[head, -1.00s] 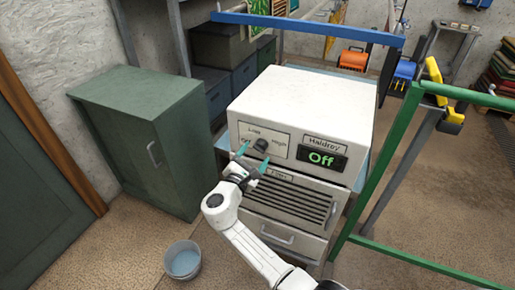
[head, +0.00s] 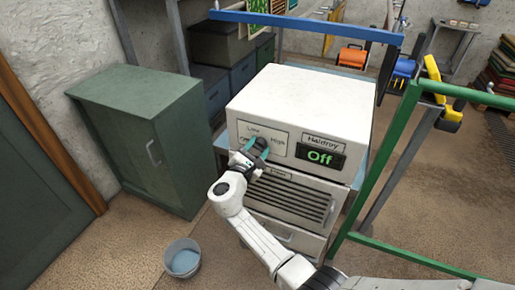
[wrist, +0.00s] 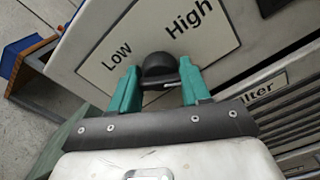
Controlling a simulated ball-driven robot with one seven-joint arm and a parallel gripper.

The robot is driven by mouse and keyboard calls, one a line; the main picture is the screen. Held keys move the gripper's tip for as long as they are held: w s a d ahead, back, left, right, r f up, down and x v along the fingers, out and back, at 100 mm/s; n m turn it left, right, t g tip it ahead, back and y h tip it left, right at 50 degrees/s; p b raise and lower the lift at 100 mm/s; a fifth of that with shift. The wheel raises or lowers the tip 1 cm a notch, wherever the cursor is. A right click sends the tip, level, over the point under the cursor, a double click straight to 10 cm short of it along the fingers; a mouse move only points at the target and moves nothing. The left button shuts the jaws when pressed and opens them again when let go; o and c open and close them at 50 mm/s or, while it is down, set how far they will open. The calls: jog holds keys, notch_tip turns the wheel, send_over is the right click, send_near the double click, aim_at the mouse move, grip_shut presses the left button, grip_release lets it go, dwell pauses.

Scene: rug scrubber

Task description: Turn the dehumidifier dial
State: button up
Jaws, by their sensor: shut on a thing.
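The dehumidifier (head: 310,95) is a white box with a dial panel, a filter grille and a drawer. Its display (head: 320,156) reads "Off" in green. The black dial (wrist: 160,68) sits on the label panel marked Low and High. My gripper (head: 257,148) is at the dial, its two teal fingers on either side of it. In the wrist view my gripper (wrist: 158,85) is shut on the dial, which shows between the fingertips. The dial's pointer direction is hidden in the head view.
A green cabinet (head: 150,135) stands left of the dehumidifier. A bucket (head: 182,259) is on the floor below. A green frame (head: 385,170) and a blue bar (head: 300,26) stand close on the right and behind.

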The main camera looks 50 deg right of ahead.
jog(key=c, duration=0.4)
jog(key=shift+o, duration=0.2)
jog(key=shift+f+b, duration=0.15)
jog(key=shift+b, duration=0.3)
jog(key=shift+f+m+b, duration=0.1)
jog(key=shift+m+b, duration=0.6)
jog(key=shift+b, duration=0.05)
jog(key=m+b, duration=0.2)
jog(key=b, duration=0.1)
jog(key=shift+f, duration=0.15)
jog(key=m+b, duration=0.4)
jog(key=b, duration=0.2)
jog(key=shift+m+b, duration=0.3)
jog(key=shift+m, duration=0.1)
jog(key=m+b, duration=0.1)
jog(key=b, duration=0.1)
jog(key=m+b, duration=0.2)
jog(key=shift+s+r+m, duration=0.1)
jog(key=shift+r+m, duration=0.1)
jog(key=shift+m, duration=0.1)
